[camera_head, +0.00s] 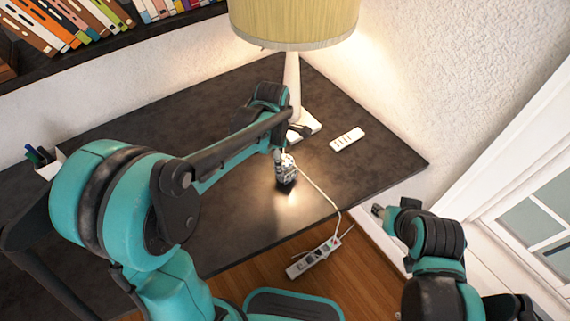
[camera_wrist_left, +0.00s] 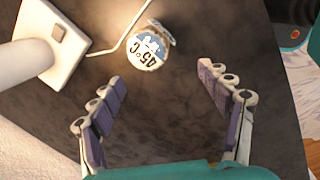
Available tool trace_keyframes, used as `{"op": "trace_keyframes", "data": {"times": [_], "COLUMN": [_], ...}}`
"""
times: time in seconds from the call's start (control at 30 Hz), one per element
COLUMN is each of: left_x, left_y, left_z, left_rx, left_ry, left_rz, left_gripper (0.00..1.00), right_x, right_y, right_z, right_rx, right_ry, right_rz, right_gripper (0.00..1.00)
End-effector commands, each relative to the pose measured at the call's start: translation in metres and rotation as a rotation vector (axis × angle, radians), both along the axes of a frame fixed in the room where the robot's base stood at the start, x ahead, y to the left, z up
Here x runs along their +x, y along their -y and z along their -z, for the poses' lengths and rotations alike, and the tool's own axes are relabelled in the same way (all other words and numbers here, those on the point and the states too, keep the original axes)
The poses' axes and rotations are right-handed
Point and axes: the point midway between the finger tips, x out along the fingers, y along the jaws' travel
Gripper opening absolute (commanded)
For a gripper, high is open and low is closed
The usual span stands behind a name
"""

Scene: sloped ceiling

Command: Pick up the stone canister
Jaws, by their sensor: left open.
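The stone canister (camera_wrist_left: 148,50) shows in the left wrist view as a small round grey-white shape with a blue patch and "45°C" marking. In the head view it appears to be the small pale and dark object (camera_head: 287,172) on the dark table, partly crowded by my gripper. My left gripper (camera_wrist_left: 161,78) is open and empty. The canister lies just beyond its fingertips, apart from both. In the head view the left gripper (camera_head: 289,142) hangs low over the table beside the lamp. My right arm is at the lower right; its gripper end (camera_head: 380,211) is too small to read.
The lamp base (camera_head: 305,127) stands close to the left gripper, with its shade above. A white cable (camera_head: 322,193) passes beside the canister to a power strip (camera_head: 314,257) beyond the table edge. A white remote (camera_head: 347,139) lies to the right. The table (camera_head: 140,120) is clear toward the back left.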

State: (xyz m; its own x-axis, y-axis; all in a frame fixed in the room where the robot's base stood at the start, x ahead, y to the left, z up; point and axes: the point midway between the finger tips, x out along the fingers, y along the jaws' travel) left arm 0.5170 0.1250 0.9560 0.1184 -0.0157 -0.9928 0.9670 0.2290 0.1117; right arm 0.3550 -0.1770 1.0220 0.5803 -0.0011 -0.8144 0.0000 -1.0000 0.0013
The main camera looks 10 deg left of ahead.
Motion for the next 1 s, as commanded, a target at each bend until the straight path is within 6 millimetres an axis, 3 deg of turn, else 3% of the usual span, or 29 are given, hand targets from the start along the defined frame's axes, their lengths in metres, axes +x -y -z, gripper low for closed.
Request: {"op": "trace_keyframes", "data": {"times": [0.1,0.3,1.0], "left_x": [0.02,0.031,0.03], "left_y": [0.01,0.017,0.012], "left_z": [0.022,0.045,0.125], "left_rx": [-0.014,-0.013,-0.013], "left_ry": [-0.067,-0.12,-0.124], "left_rz": [-0.231,-0.435,-0.458], "left_gripper": [0.77,0.77,0.77], "right_x": [0.0,0.0,0.0], "right_y": [0.0,0.0,0.0], "right_z": [-0.007,-0.009,0.025], "right_rx": [0.0,0.0,0.0], "right_ry": [0.0,0.0,0.0], "right_rz": [0.0,0.0,0.0], "right_gripper": [0.4,0.4,0.4]}}
